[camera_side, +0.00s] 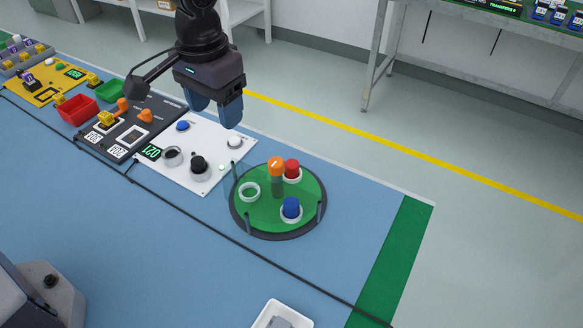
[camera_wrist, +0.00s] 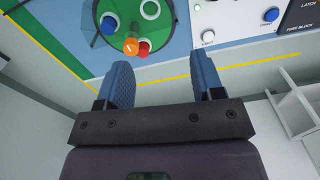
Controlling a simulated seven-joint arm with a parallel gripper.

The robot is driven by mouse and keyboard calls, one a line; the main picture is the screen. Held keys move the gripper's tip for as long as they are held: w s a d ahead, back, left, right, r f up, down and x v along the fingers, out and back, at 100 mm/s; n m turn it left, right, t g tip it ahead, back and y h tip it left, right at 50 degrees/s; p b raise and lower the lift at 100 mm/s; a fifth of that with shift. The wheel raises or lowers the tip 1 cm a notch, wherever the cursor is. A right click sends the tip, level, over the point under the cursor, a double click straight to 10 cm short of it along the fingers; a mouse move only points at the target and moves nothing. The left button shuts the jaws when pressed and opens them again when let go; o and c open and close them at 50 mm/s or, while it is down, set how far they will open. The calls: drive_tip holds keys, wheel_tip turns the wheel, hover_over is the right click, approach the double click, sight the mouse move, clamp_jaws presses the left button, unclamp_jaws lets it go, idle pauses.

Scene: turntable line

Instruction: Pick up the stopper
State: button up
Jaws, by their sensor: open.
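The green turntable (camera_side: 262,215) carries a red piece (camera_side: 292,168) and a blue piece (camera_side: 291,206), each in a white ring. An empty-looking white ring (camera_side: 249,192) sits at its left. An orange-topped grey post (camera_side: 276,168) stands near the middle. I cannot tell which of these pieces is the stopper. My gripper (camera_side: 214,115) is open and empty, above and behind the white panel, apart from everything. In the wrist view, my gripper (camera_wrist: 160,62) points near the turntable's edge, with the orange top (camera_wrist: 130,46) partly covering the red piece (camera_wrist: 143,49) and the blue piece (camera_wrist: 108,25) beyond.
Thin posts stand around the turntable rim. The white panel (camera_side: 215,160) with a black knob (camera_side: 198,164) and buttons lies left of it. A dark panel (camera_side: 120,125), red bin (camera_side: 77,109) and green bin (camera_side: 110,91) are farther left. A white tray (camera_side: 268,313) lies in front; blue table between is clear.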

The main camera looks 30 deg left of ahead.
drive_tip(key=n, duration=0.1)
approach(292, 163)
drive_tip(key=s, duration=0.2)
drive_tip(key=s+a, duration=0.1)
drive_tip(key=s, duration=0.1)
drive_tip(key=shift+s+a+r, duration=0.1)
drive_tip(key=shift+s+r, duration=0.05)
drive_tip(key=shift+r, duration=0.25)
drive_tip(key=w+f, duration=0.1)
drive_tip(key=f, duration=0.2)
drive_tip(key=w+f+n, duration=0.1)
drive_tip(key=w+f, duration=0.1)
drive_tip(key=f, duration=0.2)
drive_tip(key=w+d+f+n+t, duration=0.1)
drive_tip(key=f, duration=0.3)
drive_tip(key=shift+w, duration=0.25)
drive_tip(key=c, duration=1)
